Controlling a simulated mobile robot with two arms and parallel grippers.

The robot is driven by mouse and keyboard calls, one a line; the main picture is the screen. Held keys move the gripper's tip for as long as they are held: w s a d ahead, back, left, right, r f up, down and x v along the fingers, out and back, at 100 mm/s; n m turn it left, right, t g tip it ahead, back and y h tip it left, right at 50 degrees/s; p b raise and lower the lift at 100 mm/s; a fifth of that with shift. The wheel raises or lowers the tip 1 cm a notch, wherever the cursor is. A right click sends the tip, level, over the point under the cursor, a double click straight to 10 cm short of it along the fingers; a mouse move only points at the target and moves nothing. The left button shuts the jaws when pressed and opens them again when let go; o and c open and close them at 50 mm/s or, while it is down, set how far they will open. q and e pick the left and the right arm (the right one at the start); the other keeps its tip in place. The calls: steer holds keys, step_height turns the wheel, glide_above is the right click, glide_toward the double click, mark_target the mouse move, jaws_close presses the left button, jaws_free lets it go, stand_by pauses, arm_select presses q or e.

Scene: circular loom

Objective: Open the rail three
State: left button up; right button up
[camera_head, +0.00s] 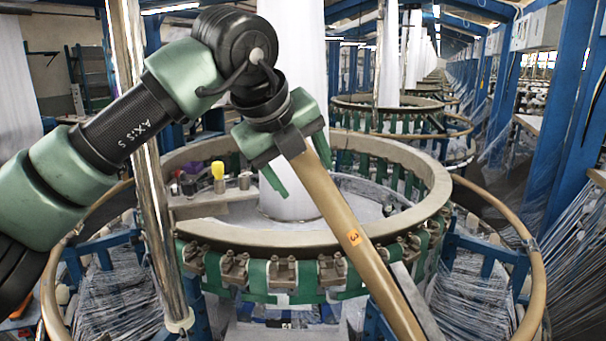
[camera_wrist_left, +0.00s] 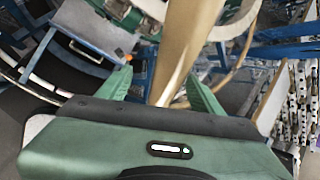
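Rail three (camera_head: 333,212) is a tan bar with an orange "3" label. In the head view it runs slanted from my left gripper down to the lower right, across the front of the loom ring. My left gripper (camera_head: 305,180) is at its upper end, with green fingers spread on either side of the bar. The left wrist view shows the rail (camera_wrist_left: 178,55) between the spread fingers of the gripper (camera_wrist_left: 158,72), with a gap beside the left finger. Contact with the right finger is unclear. My right gripper is not in view.
The round loom ring (camera_head: 440,190) with green straps fills the middle. Curved tan rails stand at the left and right (camera_head: 537,270). A shiny vertical post (camera_head: 155,220) stands left, behind my left arm. Blue frames and strands crowd the right side.

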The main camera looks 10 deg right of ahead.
arm_select(q)
steer(key=v, duration=0.9)
steer(key=shift+p, duration=0.35)
steer(key=shift+d, duration=0.1)
stand_by(0.3)
